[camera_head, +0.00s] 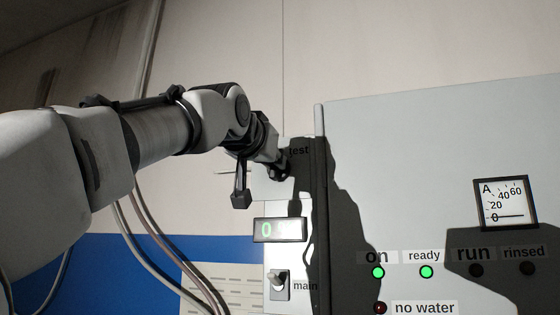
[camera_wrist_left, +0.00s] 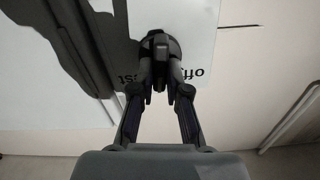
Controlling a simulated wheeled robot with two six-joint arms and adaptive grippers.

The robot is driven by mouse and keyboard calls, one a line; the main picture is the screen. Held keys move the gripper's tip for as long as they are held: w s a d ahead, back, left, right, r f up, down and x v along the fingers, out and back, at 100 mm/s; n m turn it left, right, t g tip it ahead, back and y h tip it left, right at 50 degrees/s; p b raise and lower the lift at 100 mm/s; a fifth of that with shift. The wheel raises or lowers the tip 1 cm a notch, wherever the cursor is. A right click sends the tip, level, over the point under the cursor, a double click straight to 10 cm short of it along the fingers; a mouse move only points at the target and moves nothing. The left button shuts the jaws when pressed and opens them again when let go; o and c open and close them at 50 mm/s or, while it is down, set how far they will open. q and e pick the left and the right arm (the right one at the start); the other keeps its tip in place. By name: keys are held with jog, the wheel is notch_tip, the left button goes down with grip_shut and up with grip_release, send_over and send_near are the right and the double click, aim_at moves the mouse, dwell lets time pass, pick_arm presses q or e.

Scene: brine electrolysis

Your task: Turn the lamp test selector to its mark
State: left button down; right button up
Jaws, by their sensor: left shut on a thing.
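The lamp test selector (camera_wrist_left: 160,42) is a dark round knob with a raised grip bar on a light panel. It shows in the left wrist view between my fingertips. My left gripper (camera_wrist_left: 160,82) is shut on its bar. Upside-down lettering, "off" (camera_wrist_left: 192,73) and part of "test" (camera_wrist_left: 127,78), shows on either side of the fingers. In the head view my left gripper (camera_head: 281,168) is at the panel beside the "test" label (camera_head: 299,151), and hides the selector there. I cannot make out the mark or the knob's exact angle. My right gripper is in neither view.
Below the selector are a lit digital display (camera_head: 280,229) and a "main" toggle switch (camera_head: 279,284). A dark upright edge (camera_head: 319,190) separates this strip from the grey cabinet (camera_head: 430,140). The cabinet carries a gauge (camera_head: 505,203) and lamps; "on" and "ready" glow green.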

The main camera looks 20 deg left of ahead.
pick_arm(q)
jog(key=shift+d+m, duration=0.15)
jog(key=shift+m, duration=3.55)
jog(key=shift+r, duration=0.1)
